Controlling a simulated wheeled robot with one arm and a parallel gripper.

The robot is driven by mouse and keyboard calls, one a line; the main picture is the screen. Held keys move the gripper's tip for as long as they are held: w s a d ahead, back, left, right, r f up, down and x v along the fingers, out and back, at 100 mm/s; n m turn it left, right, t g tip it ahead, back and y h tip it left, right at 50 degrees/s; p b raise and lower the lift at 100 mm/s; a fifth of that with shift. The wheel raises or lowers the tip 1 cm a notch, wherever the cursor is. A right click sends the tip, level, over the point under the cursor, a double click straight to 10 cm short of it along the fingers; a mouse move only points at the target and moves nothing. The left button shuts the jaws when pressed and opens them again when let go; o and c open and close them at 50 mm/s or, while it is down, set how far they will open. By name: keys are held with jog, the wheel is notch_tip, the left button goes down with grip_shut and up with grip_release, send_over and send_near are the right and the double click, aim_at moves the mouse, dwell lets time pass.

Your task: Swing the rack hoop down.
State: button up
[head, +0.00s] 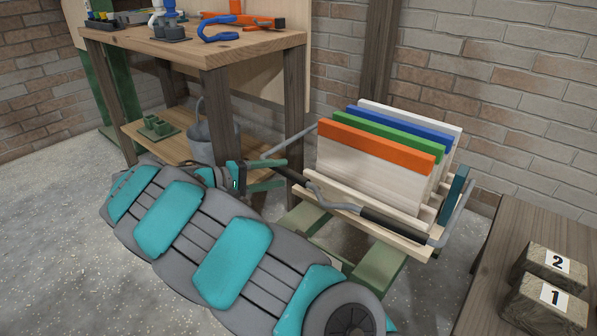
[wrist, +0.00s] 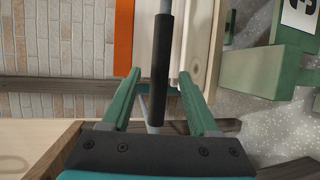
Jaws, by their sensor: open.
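The rack (head: 400,240) is a pale wooden frame holding upright boards with orange, green, blue and white tops. Its hoop (head: 437,241) is a bent grey bar with black sleeves, running along the near side of the boards below their tops. My gripper (head: 284,172) is open at the hoop's left part, its green fingers by a black sleeve (head: 296,174). In the wrist view, the sleeve (wrist: 162,62) runs between the open fingers (wrist: 160,80). I cannot tell whether either finger touches it.
A wooden workbench (head: 190,47) with tools stands behind my gripper, and a grey bucket (head: 215,135) is on its lower shelf. A dark table (head: 500,235) with numbered wooden blocks (head: 545,305) stands at the right. A brick wall (head: 490,90) is behind the rack.

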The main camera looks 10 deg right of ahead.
jog(key=x, duration=0.6)
jog(key=shift+f, duration=0.1)
grip_shut()
dwell(0.4)
dwell(0.9)
